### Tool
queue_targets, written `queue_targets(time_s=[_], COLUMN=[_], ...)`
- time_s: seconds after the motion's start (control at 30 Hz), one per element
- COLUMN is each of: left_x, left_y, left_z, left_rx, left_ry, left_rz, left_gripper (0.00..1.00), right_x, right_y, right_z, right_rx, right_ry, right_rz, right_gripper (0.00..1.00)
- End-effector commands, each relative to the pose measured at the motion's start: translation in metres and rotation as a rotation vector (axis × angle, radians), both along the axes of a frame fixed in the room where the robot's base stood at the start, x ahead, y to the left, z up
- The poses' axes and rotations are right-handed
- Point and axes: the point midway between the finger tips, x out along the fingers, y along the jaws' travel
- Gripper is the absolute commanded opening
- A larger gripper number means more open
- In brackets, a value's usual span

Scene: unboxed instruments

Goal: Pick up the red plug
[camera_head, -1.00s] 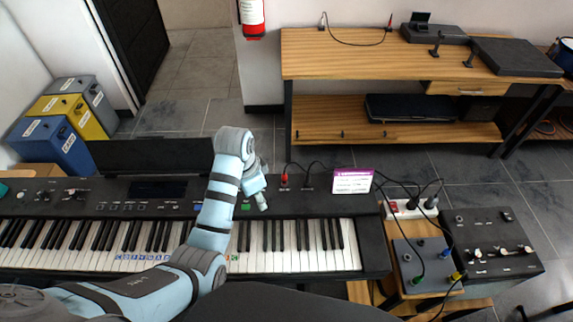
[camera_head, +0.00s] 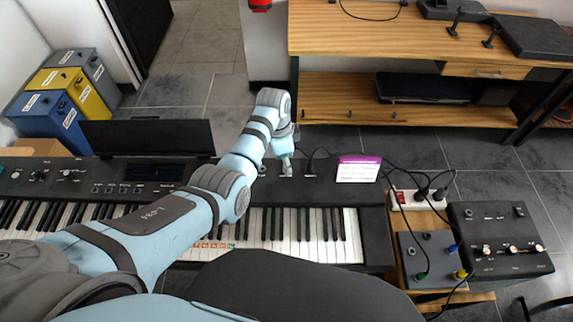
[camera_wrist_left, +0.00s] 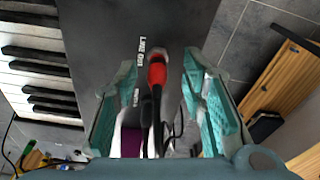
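The red plug (camera_wrist_left: 158,72) stands in the top panel of the black keyboard (camera_wrist_left: 95,25), with a black cable trailing from it. In the left wrist view it lies between the two teal fingers of my left gripper (camera_wrist_left: 160,66). The fingers are spread, with a gap on each side of the plug. In the head view my left gripper (camera_head: 286,166) is over the keyboard's rear panel and hides the plug. My right gripper is not in view.
A black cable plug (camera_head: 309,170) and a white-and-purple card (camera_head: 358,169) are right of the gripper. A power strip (camera_head: 418,199), a grey box (camera_head: 427,257) and a black mixer (camera_head: 498,241) stand farther right. A wooden bench (camera_head: 400,34) is behind.

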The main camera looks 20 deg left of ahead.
Motion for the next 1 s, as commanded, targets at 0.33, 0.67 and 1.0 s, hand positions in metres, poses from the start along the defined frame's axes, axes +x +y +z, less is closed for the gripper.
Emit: queue_targets(time_s=[0.33,0.67,1.0], left_x=[0.001,0.001,0.001], left_y=[-0.002,-0.002,-0.002], left_z=[-0.01,-0.01,-0.002], left_rx=[0.0,0.0,0.0], left_ry=[0.0,-0.001,-0.001], left_rz=[-0.001,-0.001,0.0], left_gripper=[0.27,0.0,0.0], right_x=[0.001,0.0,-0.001], right_y=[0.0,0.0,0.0], right_z=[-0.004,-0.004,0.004], right_rx=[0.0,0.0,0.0], right_ry=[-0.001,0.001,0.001], right_rz=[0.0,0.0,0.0], right_gripper=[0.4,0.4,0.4])
